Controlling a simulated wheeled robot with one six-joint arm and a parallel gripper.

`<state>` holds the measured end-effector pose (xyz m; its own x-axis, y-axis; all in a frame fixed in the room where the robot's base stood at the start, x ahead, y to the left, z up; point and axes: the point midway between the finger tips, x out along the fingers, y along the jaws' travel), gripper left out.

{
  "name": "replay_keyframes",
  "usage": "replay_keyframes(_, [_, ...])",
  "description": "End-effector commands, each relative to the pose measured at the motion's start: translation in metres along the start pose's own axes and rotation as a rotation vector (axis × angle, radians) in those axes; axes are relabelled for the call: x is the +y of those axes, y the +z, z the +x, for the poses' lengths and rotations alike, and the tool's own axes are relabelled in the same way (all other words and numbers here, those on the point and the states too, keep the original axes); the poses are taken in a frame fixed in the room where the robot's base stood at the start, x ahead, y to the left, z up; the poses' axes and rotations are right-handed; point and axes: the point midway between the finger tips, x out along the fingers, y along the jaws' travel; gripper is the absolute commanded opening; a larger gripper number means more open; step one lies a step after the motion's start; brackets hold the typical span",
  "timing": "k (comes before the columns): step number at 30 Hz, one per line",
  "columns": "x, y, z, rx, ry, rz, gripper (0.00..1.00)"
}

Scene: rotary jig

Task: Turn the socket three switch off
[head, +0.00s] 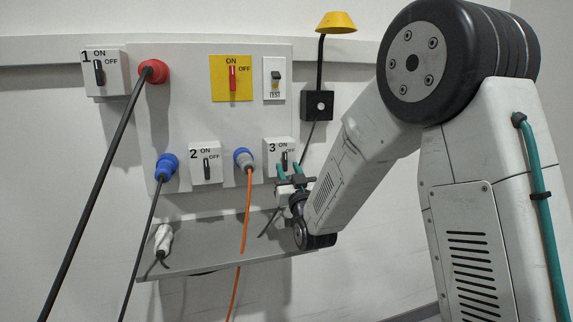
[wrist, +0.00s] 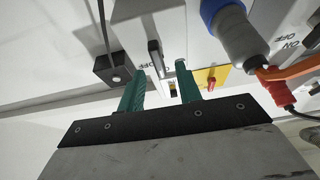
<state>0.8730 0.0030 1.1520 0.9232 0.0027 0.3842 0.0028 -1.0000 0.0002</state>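The socket three switch is a grey-white box (head: 270,152) marked 3, with ON above and OFF to the right. Its dark handle (head: 284,160) stands upright at ON. My gripper (head: 290,170) is just in front of the box's lower part, its two teal fingers apart. In the wrist view, the picture is upside down and the handle (wrist: 155,60) shows in the gap between the fingertips of my open gripper (wrist: 160,70), closer to the left finger. I cannot tell how deep the fingers reach around it, and no contact is clear.
A blue plug (head: 243,157) with an orange cable sits left of the box. Socket two switch (head: 206,162) is further left, and the yellow main switch (head: 231,78) is above. A black box (head: 317,104) with a yellow lamp is upper right. A grey shelf (head: 205,258) runs below.

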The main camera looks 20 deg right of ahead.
Motion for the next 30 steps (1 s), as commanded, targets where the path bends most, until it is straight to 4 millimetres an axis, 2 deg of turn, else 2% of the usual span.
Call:
replay_keyframes(3, [0.001, 0.001, 0.018, 0.0, 0.001, -0.001, 0.35])
replay_keyframes(6, [0.002, 0.0, 0.027, -0.001, 0.002, -0.001, 0.35])
replay_keyframes(17, [0.003, 0.0, 0.034, -0.002, 0.003, -0.001, 0.35])
replay_keyframes(18, [0.003, 0.0, 0.034, -0.002, 0.003, -0.001, 0.23])
replay_keyframes(21, [0.003, 0.0, 0.033, -0.002, 0.003, -0.001, 0.0])
replay_keyframes(30, [0.003, 0.0, 0.033, -0.002, 0.008, 0.014, 0.0])
